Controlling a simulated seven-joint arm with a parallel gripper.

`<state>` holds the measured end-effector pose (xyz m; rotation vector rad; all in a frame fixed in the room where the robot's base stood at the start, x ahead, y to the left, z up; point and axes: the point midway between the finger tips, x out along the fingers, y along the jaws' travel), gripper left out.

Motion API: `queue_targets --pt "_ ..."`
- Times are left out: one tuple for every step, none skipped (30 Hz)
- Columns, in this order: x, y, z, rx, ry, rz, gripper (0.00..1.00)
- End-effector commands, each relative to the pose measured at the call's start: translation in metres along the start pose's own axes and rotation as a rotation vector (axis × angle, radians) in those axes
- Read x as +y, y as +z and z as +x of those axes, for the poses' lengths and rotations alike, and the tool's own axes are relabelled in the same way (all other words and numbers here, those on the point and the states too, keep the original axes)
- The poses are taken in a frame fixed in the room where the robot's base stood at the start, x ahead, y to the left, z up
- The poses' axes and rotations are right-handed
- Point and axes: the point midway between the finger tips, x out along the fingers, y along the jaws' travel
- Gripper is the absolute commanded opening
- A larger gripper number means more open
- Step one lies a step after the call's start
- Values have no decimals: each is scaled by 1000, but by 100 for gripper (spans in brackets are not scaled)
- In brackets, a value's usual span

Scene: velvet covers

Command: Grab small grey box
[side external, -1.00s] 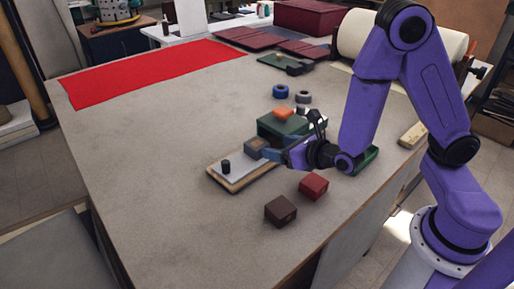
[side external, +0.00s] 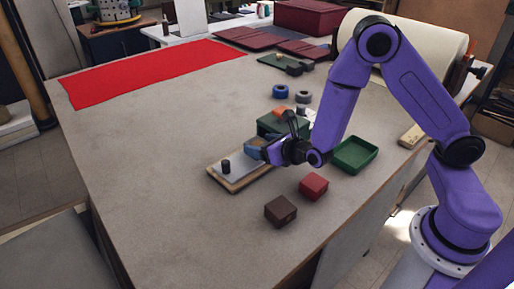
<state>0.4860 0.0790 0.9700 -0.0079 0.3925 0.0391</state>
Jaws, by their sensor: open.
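The small grey box (side external: 259,142) sits at the far end of a grey-topped wooden board (side external: 227,179), with a brownish patch on its top. It is now mostly hidden by my gripper. My gripper (side external: 257,151) is open and low over the board, its bluish fingers at the box. I cannot tell whether the fingers touch the box or stand on both sides of it.
A small black knob (side external: 226,166) stands on the near end of the board. A dark green box (side external: 270,124) with an orange block (side external: 280,110) is just behind. A red box (side external: 313,186), a dark brown box (side external: 280,211) and an open green tray (side external: 356,154) are nearby.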

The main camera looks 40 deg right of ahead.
Motion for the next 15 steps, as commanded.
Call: queue_targets --pt "0 0 0 0 0 0 72" --pt "0 0 0 0 0 0 72" --pt "0 0 0 0 0 0 63" --pt "0 0 0 0 0 0 53" --pt "0 0 0 0 0 0 43" --pt "0 0 0 0 0 0 33" --pt "0 0 0 0 0 0 33" --pt "0 0 0 0 0 0 33" --pt "0 0 0 0 0 0 28" --pt "0 0 0 0 0 0 28" --pt "0 0 0 0 0 0 28" --pt "0 0 0 0 0 0 28" --pt "0 0 0 0 0 0 28" --pt "0 0 0 0 0 0 28" --pt "0 1 -1 -1 0 0 28"
